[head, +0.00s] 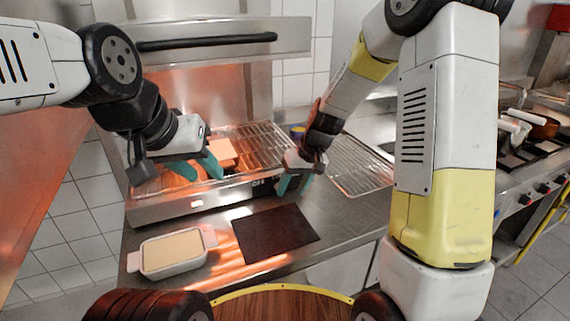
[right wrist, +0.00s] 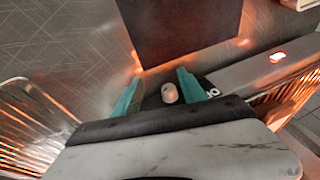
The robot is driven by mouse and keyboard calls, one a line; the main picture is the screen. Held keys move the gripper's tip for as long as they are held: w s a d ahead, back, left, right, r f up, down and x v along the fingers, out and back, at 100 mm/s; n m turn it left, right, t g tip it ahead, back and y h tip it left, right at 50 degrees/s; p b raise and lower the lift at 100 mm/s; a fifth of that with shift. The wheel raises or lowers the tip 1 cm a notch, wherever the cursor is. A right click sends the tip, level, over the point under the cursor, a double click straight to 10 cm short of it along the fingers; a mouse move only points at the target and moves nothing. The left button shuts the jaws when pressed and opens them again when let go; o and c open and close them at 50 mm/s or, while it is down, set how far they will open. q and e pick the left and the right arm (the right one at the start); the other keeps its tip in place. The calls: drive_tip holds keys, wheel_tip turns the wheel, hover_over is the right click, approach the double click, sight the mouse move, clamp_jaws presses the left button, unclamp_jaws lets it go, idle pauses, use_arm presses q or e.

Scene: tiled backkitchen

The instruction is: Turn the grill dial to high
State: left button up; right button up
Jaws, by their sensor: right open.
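The grill (head: 160,206) glows orange, with a wire rack and an orange piece of food (head: 222,152) inside. Its front panel carries a white marking near the right end. My right gripper (head: 296,184) is at that right end, fingers pointing down. In the right wrist view its teal fingers (right wrist: 158,91) are open, with a pale rounded knob, seemingly the grill dial (right wrist: 169,92), between them. I cannot tell whether they touch it, nor read its setting. In the head view the gripper hides the dial.
A dark board (head: 274,232) and a white dish (head: 172,270) with beige contents lie on the counter before the grill. A wire rack (head: 360,170) lies to the right of my right gripper. A stove (head: 545,165) stands at far right.

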drive_tip(key=shift+w+d+f+y, duration=0.15)
drive_tip(key=shift+d+y, duration=0.2)
drive_tip(key=shift+y, duration=0.25)
drive_tip(key=shift+w+d+r+m+y, duration=0.3)
drive_tip(key=shift+r+y, duration=0.1)
drive_tip(key=shift+y, duration=0.1)
drive_tip(key=shift+w+d+r+y, duration=0.7)
drive_tip(key=shift+d+r+y, duration=0.4)
drive_tip(key=shift+r, duration=0.6)
drive_tip(key=x, duration=0.8)
drive_tip(key=shift+a, duration=0.35)
drive_tip(key=shift+r+h, duration=0.15)
drive_tip(key=shift+h, duration=0.15)
drive_tip(key=shift+s+a+r+t+h, duration=0.1)
drive_tip(key=shift+t+h, duration=0.2)
drive_tip(key=shift+h, duration=0.3)
drive_tip(key=shift+a+t+h, duration=0.1)
drive_tip(key=shift+t+h, duration=0.2)
drive_tip(key=shift+h, duration=0.3)
drive_tip(key=shift+a+h, duration=0.1)
drive_tip(key=shift+h, duration=0.4)
drive_tip(key=shift+s+a+n+t+h, duration=0.15)
drive_tip(key=shift+n+t+h, duration=0.5)
drive_tip(key=shift+h, duration=0.45)
drive_tip(key=v, duration=0.7)
drive_tip(key=shift+r, duration=0.35)
